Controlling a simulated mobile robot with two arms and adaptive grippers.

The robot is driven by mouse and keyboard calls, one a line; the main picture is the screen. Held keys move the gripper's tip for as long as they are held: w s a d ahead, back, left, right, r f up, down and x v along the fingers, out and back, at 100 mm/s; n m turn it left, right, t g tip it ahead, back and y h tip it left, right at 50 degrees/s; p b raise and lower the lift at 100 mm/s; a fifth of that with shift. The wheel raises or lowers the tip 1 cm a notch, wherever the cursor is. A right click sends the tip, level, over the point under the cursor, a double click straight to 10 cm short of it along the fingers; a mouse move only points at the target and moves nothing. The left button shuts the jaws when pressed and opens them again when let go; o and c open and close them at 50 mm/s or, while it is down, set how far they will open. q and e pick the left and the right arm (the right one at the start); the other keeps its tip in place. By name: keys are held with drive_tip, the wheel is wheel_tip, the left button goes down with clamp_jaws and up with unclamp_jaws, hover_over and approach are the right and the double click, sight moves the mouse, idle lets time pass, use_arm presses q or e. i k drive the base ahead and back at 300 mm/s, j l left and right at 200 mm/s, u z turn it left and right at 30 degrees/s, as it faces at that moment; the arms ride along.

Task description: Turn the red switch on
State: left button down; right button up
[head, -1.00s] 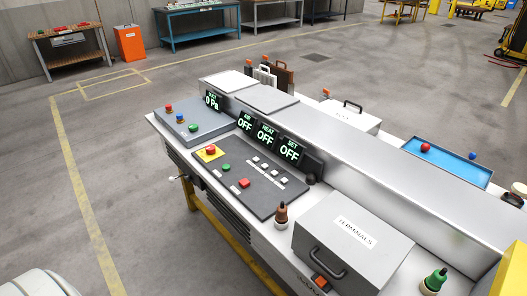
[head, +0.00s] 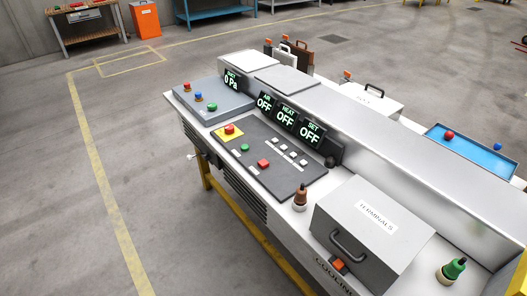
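Several red controls show on the console, and I cannot tell which one is the red switch. A square red button (head: 264,164) sits on the dark panel (head: 285,188). A red mushroom button (head: 229,128) stands on a yellow plate at the panel's far left. A red knob (head: 187,85) is on the grey box (head: 222,108) behind. An orange-red switch (head: 338,265) is on the console's front edge, below the TERMINALS box. Three displays (head: 287,115) read AIR OFF, HEAT OFF and SET OFF. Neither gripper is in view.
The grey TERMINALS box (head: 388,232) with a handle stands at the console's near right. A brown plug (head: 300,199) and a green plug (head: 451,270) stand beside it. A blue tray (head: 462,152) lies behind the console. The floor (head: 60,190) to the left is clear.

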sight(229, 128)
drive_tip(key=i+j+z, duration=0.5)
drive_tip(key=j, duration=0.15)
drive_tip(key=i+j+z, duration=0.25)
drive_tip(key=k+j, duration=0.05)
drive_tip(key=j, duration=0.05)
